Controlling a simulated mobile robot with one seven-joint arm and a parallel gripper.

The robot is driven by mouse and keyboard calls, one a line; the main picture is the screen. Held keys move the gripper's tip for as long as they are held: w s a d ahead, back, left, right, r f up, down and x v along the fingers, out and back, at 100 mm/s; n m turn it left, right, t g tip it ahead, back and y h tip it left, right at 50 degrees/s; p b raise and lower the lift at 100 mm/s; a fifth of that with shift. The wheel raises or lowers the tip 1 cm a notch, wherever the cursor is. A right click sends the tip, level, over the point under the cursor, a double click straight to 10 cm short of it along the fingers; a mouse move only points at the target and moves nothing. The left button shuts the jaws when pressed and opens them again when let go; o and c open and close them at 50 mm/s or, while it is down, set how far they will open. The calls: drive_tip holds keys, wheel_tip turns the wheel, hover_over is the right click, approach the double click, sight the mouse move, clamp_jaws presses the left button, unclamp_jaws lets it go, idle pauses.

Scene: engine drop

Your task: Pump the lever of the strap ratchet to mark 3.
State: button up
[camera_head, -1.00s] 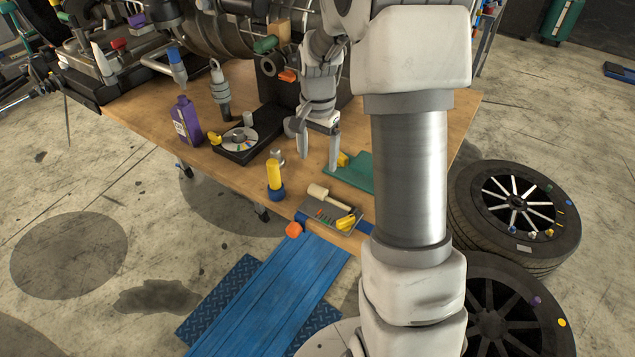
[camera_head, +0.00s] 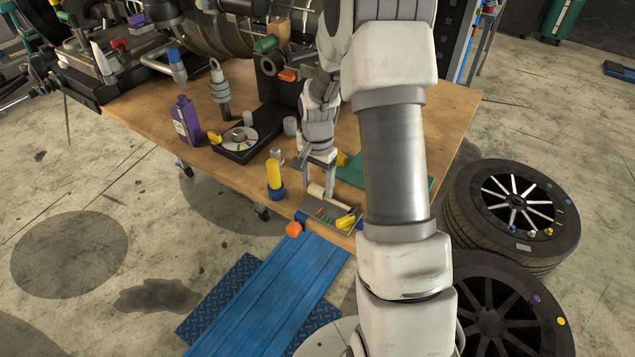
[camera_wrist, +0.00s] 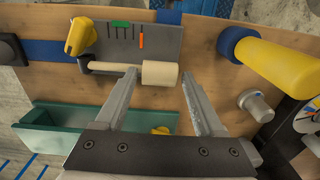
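The strap ratchet's grey plate (camera_head: 309,219) lies near the front edge of the table; it also shows in the wrist view (camera_wrist: 165,45). It carries several dark mark lines, a green bar (camera_wrist: 121,24), an orange pointer (camera_wrist: 141,40) and a yellow piece (camera_wrist: 80,37). The lever (camera_wrist: 105,66) lies along the plate's edge and ends in a thick cream grip (camera_wrist: 160,79). Blue strap (camera_wrist: 48,50) runs from the plate. My gripper (camera_wrist: 159,73) is open, its fingertips on either side of the cream grip in the wrist view. Whether they touch it cannot be told.
A yellow cylinder with a blue base (camera_head: 275,175) and a metal knob (camera_wrist: 256,104) stand beside the ratchet. A green tray (camera_wrist: 90,117) lies on the other side. A black holder with a disc (camera_head: 238,142) and a purple bottle (camera_head: 186,120) stand farther left.

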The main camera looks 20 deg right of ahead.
clamp_jaws()
